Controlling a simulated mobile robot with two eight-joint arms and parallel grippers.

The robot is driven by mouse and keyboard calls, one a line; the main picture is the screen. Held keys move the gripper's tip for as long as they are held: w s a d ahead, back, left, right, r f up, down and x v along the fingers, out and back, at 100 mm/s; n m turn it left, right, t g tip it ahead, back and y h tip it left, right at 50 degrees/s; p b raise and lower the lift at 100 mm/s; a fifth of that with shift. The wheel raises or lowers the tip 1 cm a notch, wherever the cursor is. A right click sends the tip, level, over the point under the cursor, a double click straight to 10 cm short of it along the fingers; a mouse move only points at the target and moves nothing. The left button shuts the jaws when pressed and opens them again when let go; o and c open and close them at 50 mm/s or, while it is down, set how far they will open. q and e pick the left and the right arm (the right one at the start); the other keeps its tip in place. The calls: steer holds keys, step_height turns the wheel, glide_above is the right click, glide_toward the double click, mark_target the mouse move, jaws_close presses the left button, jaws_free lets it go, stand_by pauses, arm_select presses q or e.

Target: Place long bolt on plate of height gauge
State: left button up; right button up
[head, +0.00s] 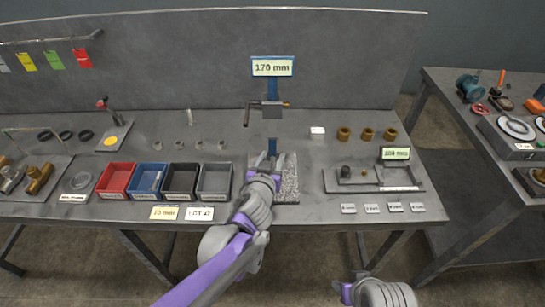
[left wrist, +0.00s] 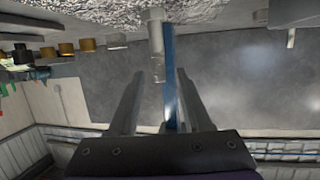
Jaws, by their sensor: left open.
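The height gauge stands at the table's middle, with a blue column (head: 272,130), a dark measuring arm (head: 268,106) and a speckled grey plate (head: 288,185). The plate also shows at the top of the left wrist view (left wrist: 95,14). The long bolt (left wrist: 156,38), grey metal, stands upright on its head on the plate. My left gripper (head: 268,160) is over the plate, fingers apart, one on each side of the bolt's shank (left wrist: 158,68). In the head view I cannot make the bolt out. My right gripper (head: 345,290) is low at the bottom edge, its fingers unclear.
Red (head: 116,179), blue (head: 150,178), black and grey bins stand left of the plate. A grey tray (head: 405,180) with dark parts lies to the right. Several brass parts (head: 367,134) stand behind it. A "170 mm" sign (head: 272,67) is atop the column.

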arm_select(q)
steer(key=p+v, duration=0.3)
steer(key=v, duration=0.8)
steer(key=s+a+f+y, duration=0.1)
steer(key=a, duration=0.2)
steer(key=s+a+f+n+g+y, duration=0.1)
steer(key=a, duration=0.2)
steer(key=s+a+f+n+g+y, duration=0.1)
steer(key=a, duration=0.3)
steer(key=shift+s, duration=0.35)
steer(key=s+a+f+g, duration=0.2)
steer(key=s+f+g, duration=0.1)
steer(key=s, duration=0.5)
steer(key=s+a+f+g, duration=0.3)
steer(key=s+f+g, duration=0.1)
steer(key=s, duration=0.4)
steer(key=shift+a+f+g, duration=0.3)
